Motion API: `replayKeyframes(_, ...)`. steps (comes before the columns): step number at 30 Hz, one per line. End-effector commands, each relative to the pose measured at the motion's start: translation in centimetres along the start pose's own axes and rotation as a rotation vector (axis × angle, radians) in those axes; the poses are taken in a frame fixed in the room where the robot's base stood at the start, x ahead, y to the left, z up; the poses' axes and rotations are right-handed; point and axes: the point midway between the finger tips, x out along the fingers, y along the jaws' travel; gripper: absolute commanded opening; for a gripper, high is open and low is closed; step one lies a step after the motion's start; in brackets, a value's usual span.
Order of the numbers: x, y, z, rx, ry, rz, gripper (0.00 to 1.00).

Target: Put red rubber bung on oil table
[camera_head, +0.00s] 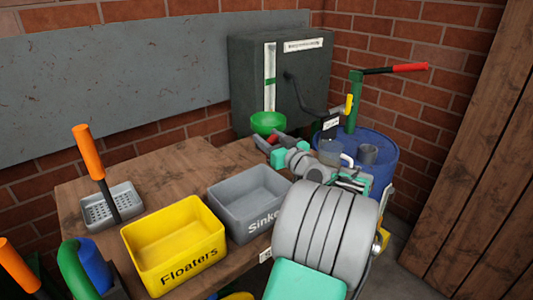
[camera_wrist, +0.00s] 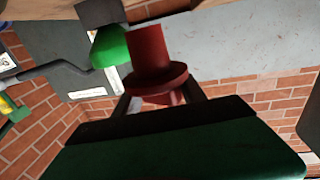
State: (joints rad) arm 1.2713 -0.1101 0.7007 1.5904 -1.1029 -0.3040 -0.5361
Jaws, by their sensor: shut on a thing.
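The red rubber bung (camera_wrist: 150,55) fills the middle of the wrist view, a stepped piece with a wide flange. My gripper (camera_head: 275,141) is shut on it, and the dark fingers (camera_wrist: 160,98) show on either side below the flange. In the head view a small bit of red (camera_head: 272,139) shows between the fingers. They are above the back right part of a wooden table (camera_head: 150,170), close to a green bowl (camera_head: 268,122). No readable label marks this table as the oil table. My arm hides its right part.
A yellow Floaters bin (camera_head: 172,280) and a grey Sinkers bin (camera_head: 262,225) stand at the table front. A dark cabinet (camera_head: 255,70) stands behind; a blue drum (camera_head: 381,160) with a green pump stands right. The table's back left is clear.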

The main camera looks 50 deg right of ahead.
Motion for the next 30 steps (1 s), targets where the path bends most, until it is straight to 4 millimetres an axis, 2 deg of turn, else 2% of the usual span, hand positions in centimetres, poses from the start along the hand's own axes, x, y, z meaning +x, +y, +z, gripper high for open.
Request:
replayKeyframes(7, 1.5, -0.4, 1.9, 0.0, 0.0, -0.001, 0.0)
replayKeyframes(12, 1.6, -0.3, 4.9, 0.001, 0.0, 0.001, 0.0)
replayKeyframes(30, 1.6, -0.3, 5.9, -0.001, 0.001, 0.001, 0.0)
